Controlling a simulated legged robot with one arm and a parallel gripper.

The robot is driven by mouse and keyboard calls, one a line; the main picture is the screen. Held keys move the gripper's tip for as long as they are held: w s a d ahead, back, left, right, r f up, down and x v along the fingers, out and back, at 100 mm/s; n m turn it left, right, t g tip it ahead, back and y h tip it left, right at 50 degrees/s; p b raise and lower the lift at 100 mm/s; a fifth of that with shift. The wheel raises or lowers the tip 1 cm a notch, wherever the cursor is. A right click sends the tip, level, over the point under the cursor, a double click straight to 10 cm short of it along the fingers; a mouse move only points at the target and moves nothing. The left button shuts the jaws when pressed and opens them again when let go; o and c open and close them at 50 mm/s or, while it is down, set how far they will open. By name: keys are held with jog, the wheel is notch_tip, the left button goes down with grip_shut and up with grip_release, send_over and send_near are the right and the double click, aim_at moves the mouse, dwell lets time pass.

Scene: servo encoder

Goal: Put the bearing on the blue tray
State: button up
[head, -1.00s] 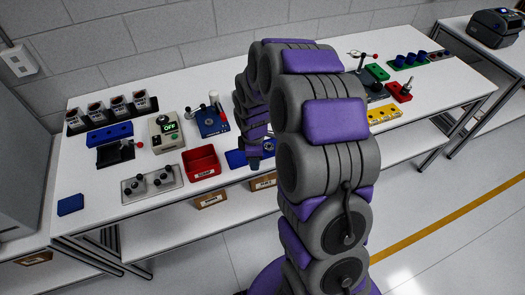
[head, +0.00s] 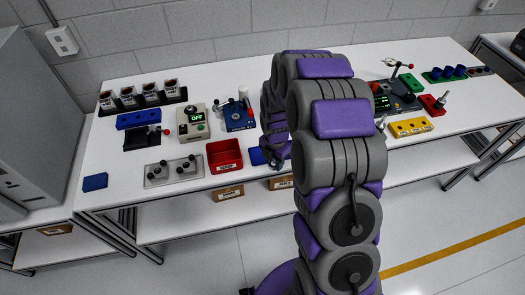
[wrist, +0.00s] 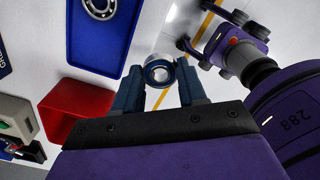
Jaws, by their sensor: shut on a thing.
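A red scrap bin (head: 225,158) stands left of the tray; it also shows in the wrist view (wrist: 72,108). A metal fixture plate (head: 173,171), a tester box (head: 192,122) and a blue-based press (head: 238,117) stand nearby. Open white tabletop (head: 118,185) lies at the front left.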

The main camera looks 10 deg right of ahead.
send_over(260, 156)
jog(key=shift+f+b, duration=0.45)
jog(key=shift+w+f, duration=0.15)
jog(key=shift+f, duration=0.1)
notch_tip(260, 156, down, 3)
jog(key=shift+a+f+b, duration=0.1)
jog(key=shift+b, duration=0.35)
jog(key=o, duration=0.9)
jog(key=shift+c, duration=0.2)
